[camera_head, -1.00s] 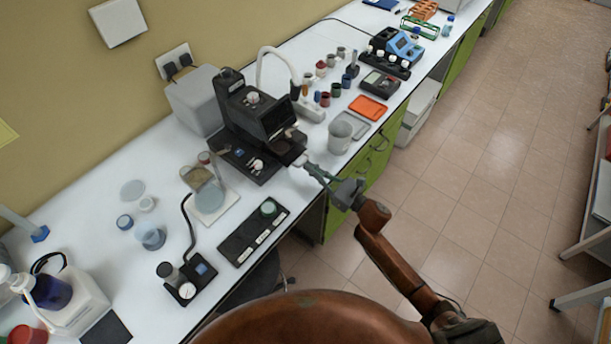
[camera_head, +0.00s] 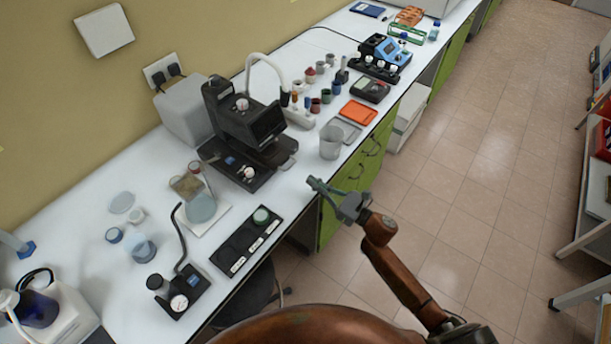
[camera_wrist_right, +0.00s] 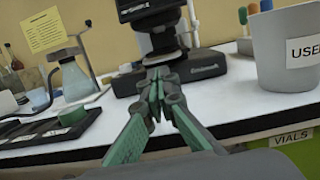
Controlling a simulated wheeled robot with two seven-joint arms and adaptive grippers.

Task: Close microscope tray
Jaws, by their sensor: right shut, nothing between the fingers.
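The black microscope (camera_head: 235,125) stands on the white bench left of centre in the head view. It also shows at the top middle of the right wrist view (camera_wrist_right: 205,62), its upper part cut off. A small grey plate (camera_head: 288,147) shows at its front right side and looks like the tray; I cannot tell how far it is pushed in. My right gripper (camera_head: 314,184) is shut and empty, in front of the microscope near the bench edge and apart from it. Its green fingers (camera_wrist_right: 157,92) meet in the wrist view and hide part of the microscope base. My left gripper is not in view.
A grey cup (camera_head: 331,143) stands right of the microscope, near the bench edge. A black tray with labels (camera_head: 240,248) lies to the left, by a glass vessel (camera_head: 201,208). An orange tray (camera_head: 358,112) and several small jars stand farther back.

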